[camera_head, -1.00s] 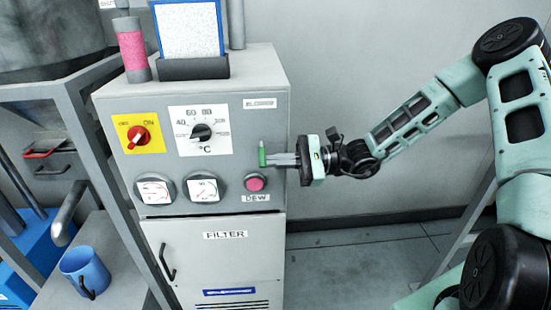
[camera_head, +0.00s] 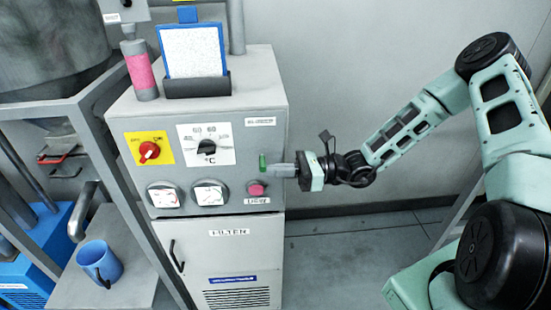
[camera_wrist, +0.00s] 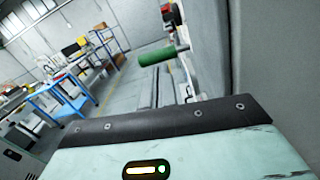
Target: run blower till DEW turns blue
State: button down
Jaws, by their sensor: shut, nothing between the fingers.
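The grey cabinet (camera_head: 245,135) carries a green lever (camera_head: 263,162) at its right edge, below a label that appears to read BLOWER. The lever stands upright; the wrist view shows it as a green handle (camera_wrist: 157,57). Below it the round DEW indicator (camera_head: 257,188) is pink, not blue. My gripper (camera_head: 273,170) is shut and empty, pointing left at the lever from the right. Its fingertips are at or very close to the lever's lower part; I cannot tell whether they touch.
A red knob (camera_head: 149,151) on a yellow plate, a temperature dial (camera_head: 206,147) and two gauges sit left on the panel. A pink-filled column (camera_head: 141,70) and blue-framed filter panel (camera_head: 194,48) stand on top. A blue mug (camera_head: 99,262) is lower left. Floor right of the cabinet is clear.

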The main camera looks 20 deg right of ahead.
notch_tip(320, 180, up, 2)
jog(key=m+p, duration=0.4)
jog(key=shift+s+r+m+t+p, duration=0.15)
jog(key=shift+m+t+p, duration=0.15)
jog(key=shift+m+p, duration=0.1)
dwell(0.5)
